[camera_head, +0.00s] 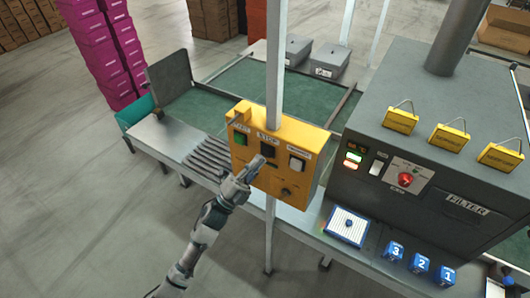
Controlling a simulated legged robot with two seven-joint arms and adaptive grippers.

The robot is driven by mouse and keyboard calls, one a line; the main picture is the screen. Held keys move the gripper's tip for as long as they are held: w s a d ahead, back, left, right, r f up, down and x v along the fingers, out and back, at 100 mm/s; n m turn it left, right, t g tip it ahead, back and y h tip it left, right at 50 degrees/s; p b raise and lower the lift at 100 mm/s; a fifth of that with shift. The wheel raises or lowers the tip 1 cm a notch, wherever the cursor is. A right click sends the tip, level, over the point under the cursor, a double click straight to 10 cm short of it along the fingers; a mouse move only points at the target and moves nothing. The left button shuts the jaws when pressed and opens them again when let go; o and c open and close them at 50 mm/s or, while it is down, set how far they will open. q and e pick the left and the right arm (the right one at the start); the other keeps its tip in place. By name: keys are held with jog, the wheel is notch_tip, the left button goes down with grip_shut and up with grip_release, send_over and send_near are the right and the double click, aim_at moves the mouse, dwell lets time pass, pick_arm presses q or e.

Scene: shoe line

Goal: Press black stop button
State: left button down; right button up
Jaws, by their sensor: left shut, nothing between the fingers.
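The yellow control box (312,152) is mounted on a pale upright post. The black button (267,151) sits in the middle of its upper row, under a label that reads STOP. A green button (240,138) is to its left and a white button (296,164) to its right. My left gripper (257,164) is shut and empty, with its tips just below the black button in the picture. I cannot tell whether they touch the box. The gripper hides part of the box's lower left face. My right gripper is out of view.
A grey filter machine (440,190) with a red knob (405,180) stands to the right. Blue numbered blocks (421,263) and a white-and-blue pad (346,226) are on the bench front. Pink boxes (103,50) are stacked far left.

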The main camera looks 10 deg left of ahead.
pick_arm(q)
jog(key=shift+s+a+p, duration=0.1)
jog(key=shift+s+a, duration=0.2)
jog(key=shift+s, duration=0.5)
jog(key=shift+s+a+p, duration=0.1)
jog(key=shift+s+a, duration=0.15)
jog(key=shift+s, duration=0.5)
jog(key=shift+s+a+p, duration=0.1)
jog(key=shift+s+a, duration=0.2)
jog(key=shift+s, duration=0.5)
